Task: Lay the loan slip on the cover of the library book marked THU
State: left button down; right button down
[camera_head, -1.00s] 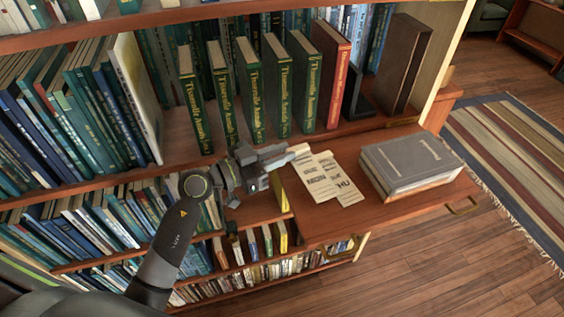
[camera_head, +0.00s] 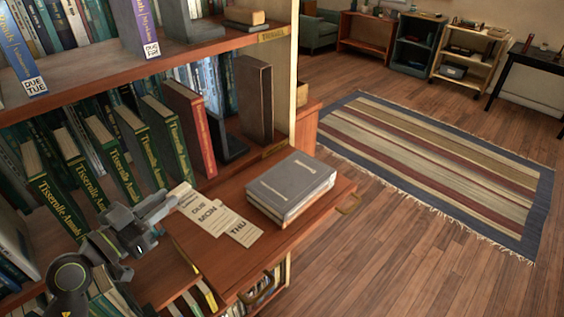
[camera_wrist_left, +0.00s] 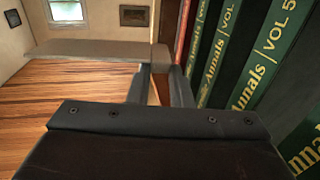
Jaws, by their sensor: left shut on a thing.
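My left gripper (camera_head: 163,208) reaches in from the left at the near edge of a pull-out wooden board, shut on what looks like a pale paper slip (camera_head: 182,191); its exact extent is unclear. Beside it, pale printed papers (camera_head: 210,216) lie on the board, reading DUE, MON and THU (camera_head: 239,232). A stack of grey books (camera_head: 290,184) lies flat behind them, with no THU mark readable on it. In the left wrist view my fingers (camera_wrist_left: 160,85) are close together; the slip cannot be made out clearly. My right gripper is not in view.
The pull-out board (camera_head: 205,258) has a bare front part. Green annals (camera_head: 165,142) and a red book (camera_head: 190,125) stand behind the gripper. Upper-shelf books carry DUE TUE labels (camera_head: 151,50). Open floor and a striped rug (camera_head: 430,165) lie to the right.

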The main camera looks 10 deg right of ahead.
pick_arm(q)
jog(key=s+a+f+n+t+y, duration=0.1)
jog(key=s+a+f+y, duration=0.1)
jog(key=s, duration=0.3)
jog(key=s+a+f+n+t+y+b, duration=0.1)
jog(key=s+a+f+n+t+y, duration=0.1)
jog(key=s, duration=0.4)
jog(key=shift+a+f+b, duration=0.3)
jog(key=shift+a+f, duration=0.1)
jog(key=shift+f, duration=0.05)
